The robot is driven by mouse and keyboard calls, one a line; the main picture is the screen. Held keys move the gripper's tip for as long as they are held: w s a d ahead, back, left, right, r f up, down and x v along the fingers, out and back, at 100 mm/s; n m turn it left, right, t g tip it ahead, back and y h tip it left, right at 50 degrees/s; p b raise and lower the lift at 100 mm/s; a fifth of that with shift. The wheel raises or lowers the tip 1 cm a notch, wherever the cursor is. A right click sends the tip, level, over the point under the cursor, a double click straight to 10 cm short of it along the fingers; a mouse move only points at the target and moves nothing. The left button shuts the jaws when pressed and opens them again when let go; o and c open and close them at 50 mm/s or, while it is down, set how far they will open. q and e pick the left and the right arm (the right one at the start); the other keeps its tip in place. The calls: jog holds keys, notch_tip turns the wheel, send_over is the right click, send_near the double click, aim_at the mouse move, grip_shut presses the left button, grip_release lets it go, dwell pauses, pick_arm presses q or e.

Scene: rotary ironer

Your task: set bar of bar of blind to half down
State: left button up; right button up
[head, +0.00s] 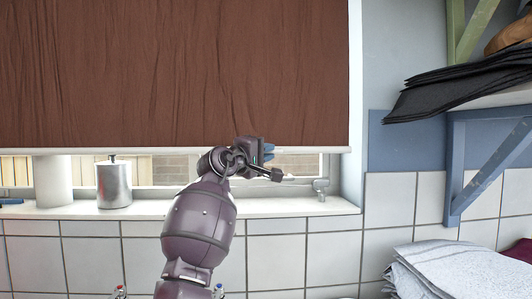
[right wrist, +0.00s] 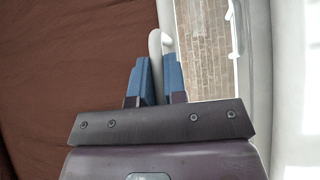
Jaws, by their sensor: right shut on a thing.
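The brown blind (head: 150,70) covers most of the window in the head view, and it fills the left of the right wrist view (right wrist: 60,70). Its pale bar (head: 120,150) runs along the lower edge, a little above the sill. My right gripper (head: 268,153) is at the bar, right of its middle. In the right wrist view the blue fingers of my right gripper (right wrist: 158,80) are shut on the white bar (right wrist: 154,44), whose end shows between them. My left gripper is not in view.
A metal canister (head: 114,184) and a white cylinder (head: 52,181) stand on the white sill (head: 150,209) at the left. A shelf bracket (head: 458,170) and dark folded cloth (head: 450,88) are at the right. Pale folded cloths (head: 455,272) lie lower right.

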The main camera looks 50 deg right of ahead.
jog(key=shift+r, duration=0.15)
grip_shut()
jog(key=shift+s+r, duration=0.1)
jog(key=shift+r, duration=0.15)
notch_tip(320, 180, up, 7)
jog(key=p, duration=0.3)
jog(key=shift+s+f+p, duration=0.15)
jog(key=shift+p, duration=0.2)
pick_arm(q)
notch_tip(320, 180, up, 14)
jog(key=p, duration=1.1)
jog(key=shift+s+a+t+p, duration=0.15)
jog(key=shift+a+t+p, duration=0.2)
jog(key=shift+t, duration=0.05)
pick_arm(e)
notch_tip(320, 180, up, 18)
jog(key=shift+w+f, duration=0.15)
jog(key=shift+w, duration=0.05)
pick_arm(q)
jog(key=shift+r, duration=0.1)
pick_arm(e)
jog(key=o, duration=0.7)
grip_release()
